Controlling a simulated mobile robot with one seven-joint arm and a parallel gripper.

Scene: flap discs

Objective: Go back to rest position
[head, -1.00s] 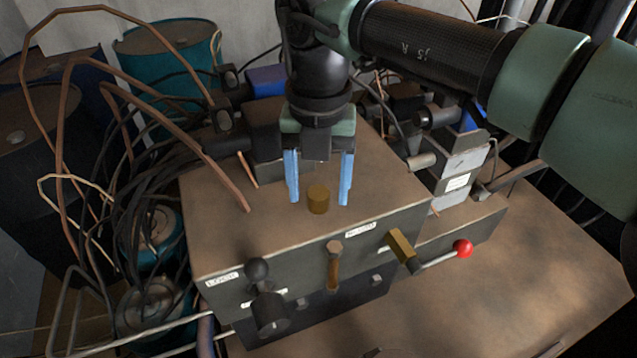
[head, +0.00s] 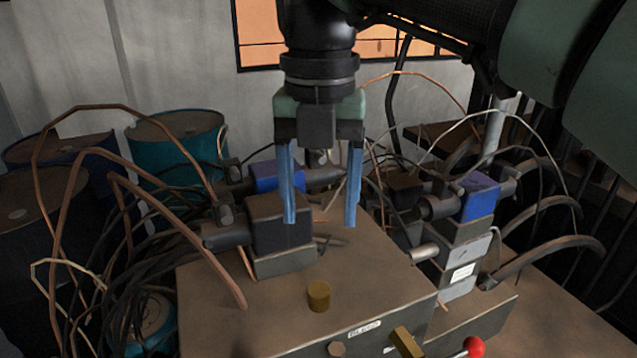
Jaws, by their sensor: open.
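My gripper (head: 321,222) hangs in the upper middle of the head view, pointing down. Its two blue fingers are apart with nothing between them. It is above the brown-topped machine box (head: 260,325), clear of the top as far as I can tell. A short brass cylinder (head: 319,296) stands on the box top, below the fingers in the picture and apart from them.
A black and blue valve block (head: 280,225) stands behind the left finger. Another valve block (head: 465,235) is to the right. Copper pipes and black cables crowd the left, before several drums (head: 175,140). A red knob (head: 474,347) and a brass lever (head: 406,342) are at the front.

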